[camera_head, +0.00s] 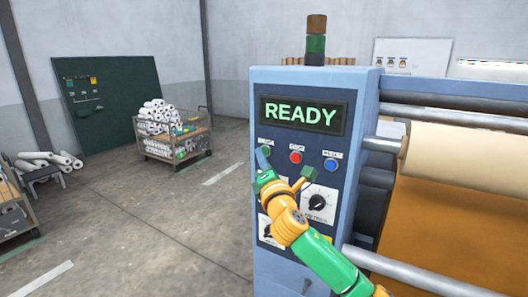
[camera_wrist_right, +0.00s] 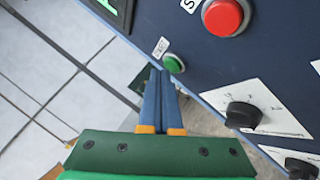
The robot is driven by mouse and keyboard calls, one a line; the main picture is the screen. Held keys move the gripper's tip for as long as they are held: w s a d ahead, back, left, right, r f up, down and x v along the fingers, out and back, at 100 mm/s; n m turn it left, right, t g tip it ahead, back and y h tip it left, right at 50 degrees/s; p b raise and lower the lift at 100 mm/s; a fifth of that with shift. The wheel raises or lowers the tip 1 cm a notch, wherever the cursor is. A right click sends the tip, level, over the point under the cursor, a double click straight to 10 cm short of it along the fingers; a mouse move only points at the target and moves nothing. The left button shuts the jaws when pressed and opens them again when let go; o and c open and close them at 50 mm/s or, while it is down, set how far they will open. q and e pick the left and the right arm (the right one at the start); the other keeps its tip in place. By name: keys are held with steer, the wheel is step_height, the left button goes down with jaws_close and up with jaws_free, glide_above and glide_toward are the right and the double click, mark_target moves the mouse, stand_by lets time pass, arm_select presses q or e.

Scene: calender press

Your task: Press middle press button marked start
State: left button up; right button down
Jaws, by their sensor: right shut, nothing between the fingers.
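The press control panel (camera_head: 287,137) stands ahead with a lit screen (camera_head: 303,114) reading READY. Below the screen sit a green button (camera_head: 266,150), a red button (camera_head: 295,157) and a blue button (camera_head: 331,164) in a row. My right gripper (camera_head: 261,156) is shut and empty, its blue fingertips just below the green button. In the right wrist view, the fingertips (camera_wrist_right: 160,74) end right beside the green button (camera_wrist_right: 173,64); I cannot tell whether they touch it. The red button (camera_wrist_right: 222,17) is farther up and right. The small labels are hard to read. My left gripper is not in view.
A black rotary knob (camera_head: 317,202) is below the buttons, partly near my wrist. Rollers with a cream roll (camera_head: 465,155) are at the right. A cart of white rolls (camera_head: 172,130) stands back left.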

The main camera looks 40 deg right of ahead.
steer(key=shift+w+d, duration=0.15)
steer(key=shift+d, duration=0.2)
stand_by(0.7)
steer(key=shift+a, duration=0.1)
steer(key=shift+s+a, duration=0.35)
steer(key=shift+a, duration=0.25)
steer(key=shift+a+p, duration=0.1)
steer(key=shift+p, duration=0.2)
steer(key=shift+s+a+p, duration=0.2)
steer(key=shift+s+a, duration=0.1)
steer(key=shift+a, duration=0.45)
steer(key=shift+s+a+p, duration=0.15)
steer(key=shift+s+a, duration=0.2)
steer(key=shift+a, duration=0.35)
steer(key=shift+s+a+p, duration=0.2)
steer(key=shift+s+a, duration=0.1)
steer(key=shift+a, duration=0.45)
